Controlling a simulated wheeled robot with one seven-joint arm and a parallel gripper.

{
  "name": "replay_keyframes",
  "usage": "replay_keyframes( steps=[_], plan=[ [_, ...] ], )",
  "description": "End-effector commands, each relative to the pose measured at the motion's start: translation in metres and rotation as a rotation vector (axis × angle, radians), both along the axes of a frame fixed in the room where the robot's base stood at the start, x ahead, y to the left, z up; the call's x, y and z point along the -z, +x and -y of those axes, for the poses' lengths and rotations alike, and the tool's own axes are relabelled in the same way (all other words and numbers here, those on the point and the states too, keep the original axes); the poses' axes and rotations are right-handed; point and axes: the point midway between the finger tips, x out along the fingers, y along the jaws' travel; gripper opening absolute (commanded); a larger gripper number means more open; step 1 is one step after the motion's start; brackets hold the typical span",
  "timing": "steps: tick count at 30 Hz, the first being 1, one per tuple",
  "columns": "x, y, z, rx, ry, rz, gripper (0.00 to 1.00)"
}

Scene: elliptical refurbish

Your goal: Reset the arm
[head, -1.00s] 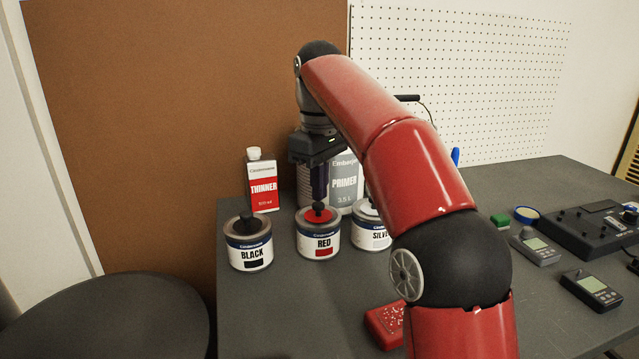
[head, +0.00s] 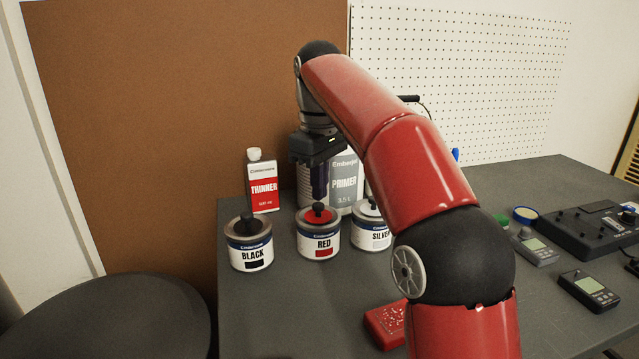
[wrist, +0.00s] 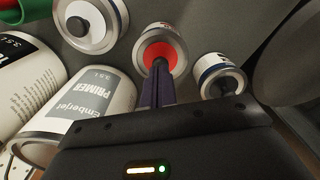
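My gripper (head: 319,198) points straight down just above the black knob of the red paint can (head: 318,243). In the wrist view, my gripper's two dark purple fingers (wrist: 157,78) lie close together and look shut. Their tips overlap the knob in that view, so I cannot tell whether they touch it. In the head view the knob shows below the fingertips. The red can stands upright on the table, its red lid on. My red arm reaches in from the lower right.
The black can (head: 250,246) stands left of the red can, and the silver can (head: 370,233) right. The thinner (head: 263,185) and primer (head: 343,182) stand behind. A red box (head: 384,322), meters (head: 589,290) and a dark device (head: 585,232) lie right. A round dark stool (head: 110,320) is at lower left.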

Motion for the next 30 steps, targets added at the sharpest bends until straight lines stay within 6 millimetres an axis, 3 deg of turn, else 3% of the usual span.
replay_keyframes(
  steps=[30],
  plan=[
    [-0.056, 0.0, 0.0, 0.0, 0.001, 0.002, 0.0]
  ],
)
